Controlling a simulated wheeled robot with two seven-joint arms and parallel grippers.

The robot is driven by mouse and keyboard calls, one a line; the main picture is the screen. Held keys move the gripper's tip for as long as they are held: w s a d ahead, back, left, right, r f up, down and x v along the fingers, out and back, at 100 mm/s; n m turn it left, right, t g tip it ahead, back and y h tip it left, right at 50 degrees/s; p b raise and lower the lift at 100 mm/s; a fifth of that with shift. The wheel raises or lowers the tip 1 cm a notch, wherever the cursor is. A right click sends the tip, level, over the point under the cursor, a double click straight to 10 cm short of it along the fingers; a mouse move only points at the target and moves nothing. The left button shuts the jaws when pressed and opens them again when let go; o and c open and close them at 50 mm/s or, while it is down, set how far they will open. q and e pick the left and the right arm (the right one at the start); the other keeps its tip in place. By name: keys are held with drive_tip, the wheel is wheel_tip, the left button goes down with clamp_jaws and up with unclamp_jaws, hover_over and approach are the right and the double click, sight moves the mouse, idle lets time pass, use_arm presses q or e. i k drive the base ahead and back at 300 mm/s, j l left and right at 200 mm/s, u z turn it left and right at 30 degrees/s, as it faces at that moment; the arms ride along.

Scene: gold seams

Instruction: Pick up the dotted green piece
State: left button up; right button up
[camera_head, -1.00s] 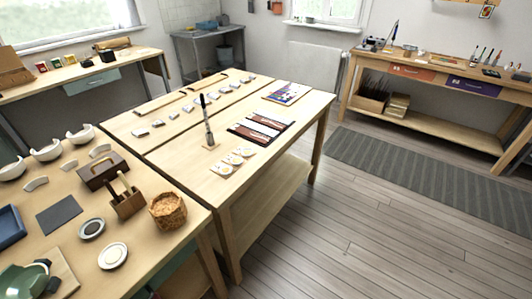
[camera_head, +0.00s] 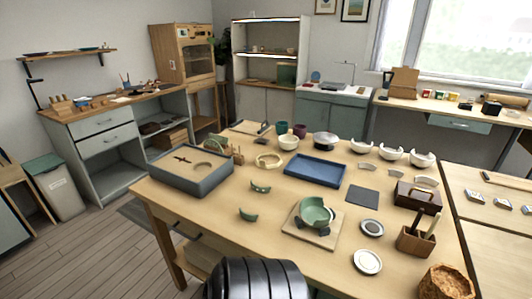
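Two small curved green pieces lie on the near wooden table in the head view. One green piece (camera_head: 260,187) lies near the middle of the table. The other green piece (camera_head: 248,214) lies closer to the table's front edge. Both are too small for me to tell which has dots. Neither of my grippers is in view. A black rounded part at the bottom edge looks like my own body.
A grey sand tray (camera_head: 190,183) stands left of the pieces and a blue tray (camera_head: 316,170) behind them. Table wood around the pieces is clear.

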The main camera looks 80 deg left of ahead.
sight(258, 188)
drive_tip(key=u, duration=2.65)
